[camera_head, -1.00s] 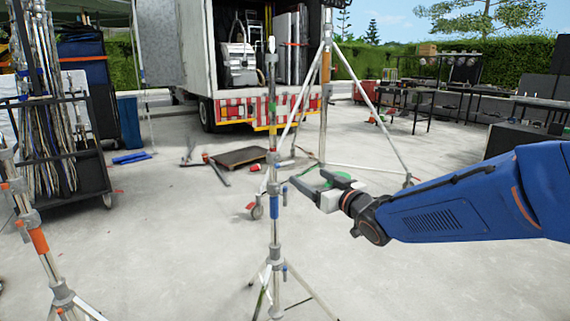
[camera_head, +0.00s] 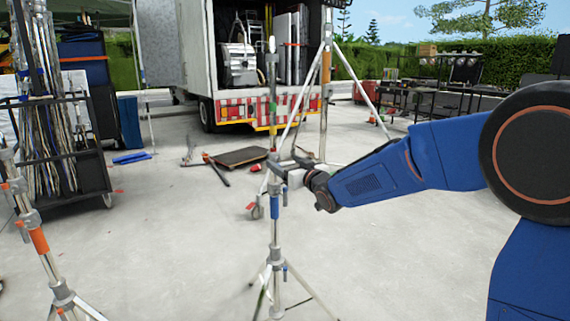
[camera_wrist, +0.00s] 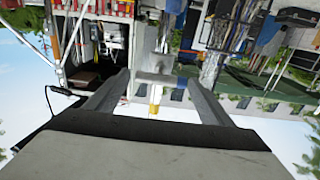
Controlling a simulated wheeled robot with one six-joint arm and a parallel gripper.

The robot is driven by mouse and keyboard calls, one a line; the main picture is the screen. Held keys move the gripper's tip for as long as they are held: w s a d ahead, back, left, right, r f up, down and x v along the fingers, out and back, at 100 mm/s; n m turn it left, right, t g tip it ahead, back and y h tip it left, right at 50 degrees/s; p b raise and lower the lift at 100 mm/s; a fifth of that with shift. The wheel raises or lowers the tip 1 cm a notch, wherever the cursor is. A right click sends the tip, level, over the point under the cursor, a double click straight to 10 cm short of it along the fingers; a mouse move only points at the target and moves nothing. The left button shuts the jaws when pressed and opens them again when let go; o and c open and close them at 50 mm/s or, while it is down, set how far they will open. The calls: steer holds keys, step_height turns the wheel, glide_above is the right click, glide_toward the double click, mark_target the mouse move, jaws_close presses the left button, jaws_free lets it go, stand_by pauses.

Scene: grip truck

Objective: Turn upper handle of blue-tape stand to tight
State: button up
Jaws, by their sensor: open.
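The blue-tape stand (camera_head: 275,230) stands upright on its tripod legs in the middle of the head view. Its blue tape (camera_head: 275,205) wraps the pole just below the upper collar. A small handle (camera_head: 284,195) sticks out right of that collar, just below my gripper; its turn angle is too small to tell. My gripper (camera_head: 276,168) is open at the pole, around or just in front of it; I cannot tell which. In the wrist view the two fingers of my gripper (camera_wrist: 160,85) are spread. A pale piece with a yellowish part shows between them; contact is unclear.
An orange-taped stand (camera_head: 40,240) is at the left. A larger wheeled stand (camera_head: 325,110) stands behind, before the open truck (camera_head: 270,105). A loaded cart (camera_head: 85,160) is at the far left. The concrete floor at the right is mostly clear.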

steer(key=shift+w+a, duration=0.2)
steer(key=shift+w, duration=0.1)
steer(key=c, duration=1)
steer(key=shift+c, duration=0.2)
